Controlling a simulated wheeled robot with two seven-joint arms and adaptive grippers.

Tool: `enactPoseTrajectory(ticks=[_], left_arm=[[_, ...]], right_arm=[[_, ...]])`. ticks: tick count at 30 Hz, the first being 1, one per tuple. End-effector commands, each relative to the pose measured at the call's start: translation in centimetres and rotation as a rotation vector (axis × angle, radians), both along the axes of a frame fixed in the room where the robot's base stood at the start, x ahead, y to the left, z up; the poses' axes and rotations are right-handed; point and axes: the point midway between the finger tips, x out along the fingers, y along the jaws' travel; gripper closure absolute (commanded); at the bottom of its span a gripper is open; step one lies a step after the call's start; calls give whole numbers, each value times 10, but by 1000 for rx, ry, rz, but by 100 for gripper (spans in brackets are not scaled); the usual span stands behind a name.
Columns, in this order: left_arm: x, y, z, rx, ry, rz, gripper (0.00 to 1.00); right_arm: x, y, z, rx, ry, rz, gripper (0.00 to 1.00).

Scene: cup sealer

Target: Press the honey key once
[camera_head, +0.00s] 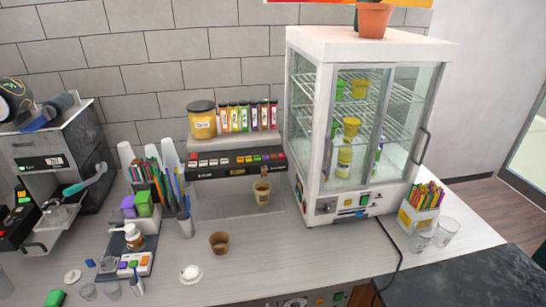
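A black dispenser panel (237,163) with a small amber display and rows of small coloured keys stands at the back middle of the counter. Its key labels are too small to read, so I cannot tell which one is honey. A small brown cup (262,192) stands upright in front of the panel's right part. A yellow jar (202,122) with a dark lid and an unreadable label sits on the shelf above the panel, beside several coloured tubes (248,117). Neither of my grippers is in view.
A glass display cabinet (309,185) stands right of the panel. A brown cup (219,243), a white lid (190,273) and a small coloured-key pad (135,264) are in front. A grey machine (50,145) is at left.

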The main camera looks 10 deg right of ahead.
Motion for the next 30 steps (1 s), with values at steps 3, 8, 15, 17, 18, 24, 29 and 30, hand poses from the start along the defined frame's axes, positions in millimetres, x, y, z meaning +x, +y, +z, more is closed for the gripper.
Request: enactPoseTrajectory(ticks=[3, 8, 15, 17, 18, 24, 29, 30], left_arm=[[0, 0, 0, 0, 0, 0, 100], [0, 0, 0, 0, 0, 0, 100], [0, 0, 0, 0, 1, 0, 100], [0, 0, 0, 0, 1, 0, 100], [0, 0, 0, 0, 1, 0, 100], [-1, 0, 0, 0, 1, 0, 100], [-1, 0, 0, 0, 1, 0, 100], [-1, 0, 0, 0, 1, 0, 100]], right_arm=[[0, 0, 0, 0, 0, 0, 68], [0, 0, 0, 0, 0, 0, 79], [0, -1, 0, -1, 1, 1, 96], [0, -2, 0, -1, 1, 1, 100], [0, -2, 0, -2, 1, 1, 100], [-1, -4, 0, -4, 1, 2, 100], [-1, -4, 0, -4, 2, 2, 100], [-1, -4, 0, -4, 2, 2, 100]])
